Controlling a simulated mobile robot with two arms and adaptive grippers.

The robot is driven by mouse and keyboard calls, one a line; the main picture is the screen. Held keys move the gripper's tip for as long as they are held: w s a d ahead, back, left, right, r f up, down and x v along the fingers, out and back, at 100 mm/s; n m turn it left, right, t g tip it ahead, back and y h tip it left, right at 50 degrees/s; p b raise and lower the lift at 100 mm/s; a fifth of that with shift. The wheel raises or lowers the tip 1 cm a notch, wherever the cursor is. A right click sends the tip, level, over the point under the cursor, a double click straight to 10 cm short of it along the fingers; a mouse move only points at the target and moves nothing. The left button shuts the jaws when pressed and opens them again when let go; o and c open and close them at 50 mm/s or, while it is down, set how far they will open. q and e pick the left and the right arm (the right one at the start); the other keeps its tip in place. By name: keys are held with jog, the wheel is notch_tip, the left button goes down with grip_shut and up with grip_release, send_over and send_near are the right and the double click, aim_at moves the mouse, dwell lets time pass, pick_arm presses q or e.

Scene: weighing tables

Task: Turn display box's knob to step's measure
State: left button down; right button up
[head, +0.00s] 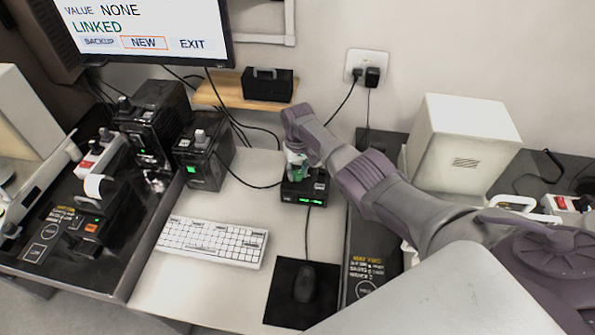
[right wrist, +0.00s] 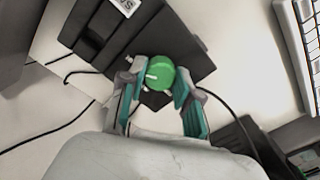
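The display box (head: 318,190) is a small black box with a lit green readout on its front, on the pale desk behind the mouse pad. In the right wrist view, a round green knob (right wrist: 160,73) with a white mark stands on the dark box (right wrist: 125,42). My right gripper (head: 296,165) is over the display box. In the right wrist view its teal-padded fingers (right wrist: 158,86) are either side of the knob, spread a little wider than it; contact is not clear. The readout's digits are too small to read. My left gripper is not in view.
A monitor (head: 150,30) reads VALUE NONE, LINKED, with NEW outlined. A white keyboard (head: 212,241) and a mouse (head: 305,285) lie in front. Black boxes (head: 204,160) stand left, a white box (head: 462,150) right. Cables cross the desk near the display box.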

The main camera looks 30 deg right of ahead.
aim_at(298, 173)
jog(key=o, duration=0.4)
jog(key=shift+r, duration=0.15)
notch_tip(298, 173, up, 12)
jog(key=shift+f, duration=0.1)
dwell(0.7)
